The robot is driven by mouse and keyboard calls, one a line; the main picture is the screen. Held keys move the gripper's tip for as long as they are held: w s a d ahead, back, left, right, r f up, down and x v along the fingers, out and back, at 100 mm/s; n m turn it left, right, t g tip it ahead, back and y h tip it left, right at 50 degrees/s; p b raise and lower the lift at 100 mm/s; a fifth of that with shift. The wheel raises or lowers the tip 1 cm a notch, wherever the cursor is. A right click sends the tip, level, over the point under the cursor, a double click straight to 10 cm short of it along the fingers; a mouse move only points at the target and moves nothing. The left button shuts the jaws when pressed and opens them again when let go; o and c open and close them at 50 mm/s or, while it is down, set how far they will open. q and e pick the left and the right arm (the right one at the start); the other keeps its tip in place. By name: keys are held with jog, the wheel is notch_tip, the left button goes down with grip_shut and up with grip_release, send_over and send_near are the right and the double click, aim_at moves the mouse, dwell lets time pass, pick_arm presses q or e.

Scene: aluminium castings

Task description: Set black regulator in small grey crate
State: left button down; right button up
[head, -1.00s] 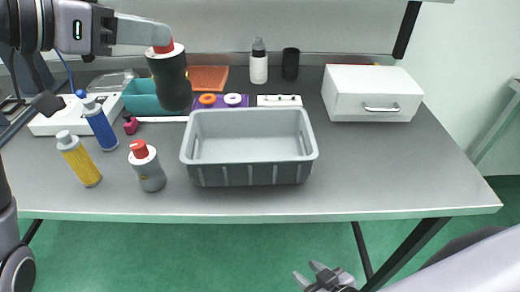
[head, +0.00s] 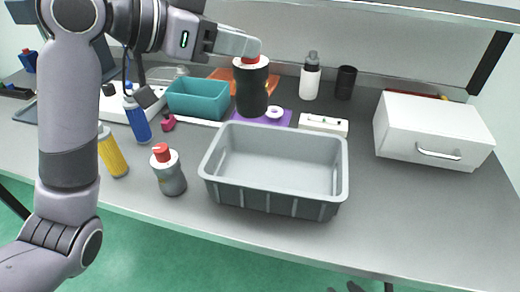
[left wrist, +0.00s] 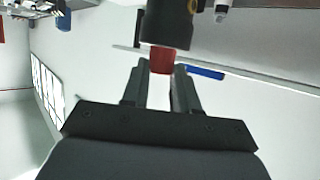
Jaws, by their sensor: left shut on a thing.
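The black regulator (head: 252,90), a dark cylinder with a pale top ring and red cap, hangs upright from my left gripper (head: 256,46). The gripper is shut on its red cap. In the left wrist view the red cap (left wrist: 162,60) sits between the two fingers, with the black body (left wrist: 166,22) beyond. The small grey crate (head: 275,203) stands on the bench, open at the top and empty. The regulator appears behind its back left edge; its exact height is hard to tell. Dark tips of my right gripper (head: 354,287) barely show at the bottom edge.
A grey regulator with red cap (head: 169,172) stands left of the crate, with yellow (head: 112,154) and blue (head: 137,121) bottles beyond. A teal bin (head: 199,99), white bottle (head: 310,76) and black cylinder (head: 345,82) stand behind. A white drawer box (head: 434,132) is right.

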pick_arm(q)
notch_tip(320, 180, down, 18)
jog(key=shift+r+b, duration=0.2)
jog(key=shift+b, duration=0.15)
jog(key=shift+f, duration=0.2)
jog(key=c, duration=0.9)
grip_release()
jog(key=shift+o, duration=0.2)
jog(key=v, duration=1.2)
jog(key=shift+r+b, duration=0.15)
jog(key=shift+b, duration=0.15)
